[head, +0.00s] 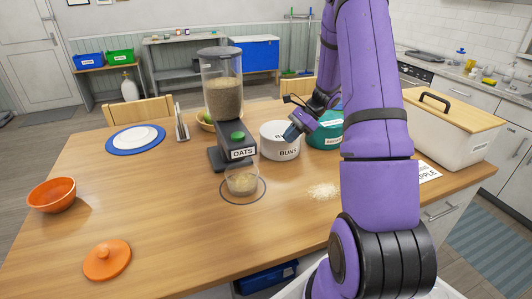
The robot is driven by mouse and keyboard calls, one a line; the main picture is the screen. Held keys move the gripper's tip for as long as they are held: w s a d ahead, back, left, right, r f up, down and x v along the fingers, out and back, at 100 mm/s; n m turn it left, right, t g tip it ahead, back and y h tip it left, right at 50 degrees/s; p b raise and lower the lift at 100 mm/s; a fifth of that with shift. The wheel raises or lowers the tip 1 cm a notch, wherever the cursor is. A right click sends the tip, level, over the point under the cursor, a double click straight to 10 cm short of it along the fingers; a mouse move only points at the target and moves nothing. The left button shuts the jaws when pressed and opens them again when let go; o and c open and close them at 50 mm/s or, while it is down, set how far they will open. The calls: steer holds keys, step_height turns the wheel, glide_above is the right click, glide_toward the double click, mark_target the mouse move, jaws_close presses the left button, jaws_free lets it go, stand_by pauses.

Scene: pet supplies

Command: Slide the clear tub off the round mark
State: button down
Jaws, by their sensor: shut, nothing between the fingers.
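The clear tub (241,182) stands upright on the table below the spout of the oats dispenser (236,136), with a pale fill inside. It sits within the round mark (258,197), a dark ring drawn on the tabletop. My gripper (291,134) is up and to the right of the tub, apart from it in the picture. It is shut and empty, and overlaps the white canister labelled BUNS (281,148). I cannot tell whether it touches that canister.
A pale spill of grains (324,191) lies right of the mark. A teal container (326,140) and a wooden-lidded bin (450,135) stand farther right. An orange bowl (52,195), an orange lid (107,260) and a blue-rimmed plate (112,146) are at left. The table's front middle is clear.

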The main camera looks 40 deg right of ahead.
mark_target(253, 169)
steer(key=x, duration=1)
steer(key=shift+r, duration=0.1)
steer(key=shift+w+a, duration=0.25)
steer(key=shift+a, duration=0.95)
steer(key=shift+w+a, duration=0.25)
steer(key=shift+a, duration=0.45)
steer(key=a, duration=0.1)
steer(key=w+a, duration=0.1)
steer(key=a, duration=0.1)
steer(key=shift+a, duration=0.25)
steer(key=shift+d, duration=0.1)
steer(key=d, duration=0.2)
steer(key=s+d, duration=0.1)
steer(key=d, duration=0.1)
steer(key=shift+s+d+r, duration=0.1)
steer(key=v, duration=0.9)
steer(key=shift+r, duration=0.3)
